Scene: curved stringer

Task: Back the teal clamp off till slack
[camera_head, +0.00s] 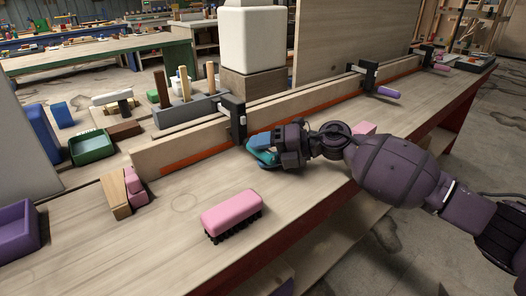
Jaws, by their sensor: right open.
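The teal clamp has a dark upright body (236,118) on the long wooden strip, with its teal handle (261,142) low in front of it. My right gripper (268,153) is at the handle, with its arm coming in from the right. The jaws are open around or beside the handle; the gripper hides part of it, and I cannot tell whether they touch. The wooden strip (182,147) with an orange-red band along its foot stands along the bench top (165,225). My left gripper is not in view.
A clamp with a purple handle (388,92) sits farther along the strip, with another clamp (428,56) beyond. A pink brush (232,210) lies on the bench in front. A wooden wedge (115,195) and a purple tray (17,232) are at left. A pink block (364,128) lies behind my arm.

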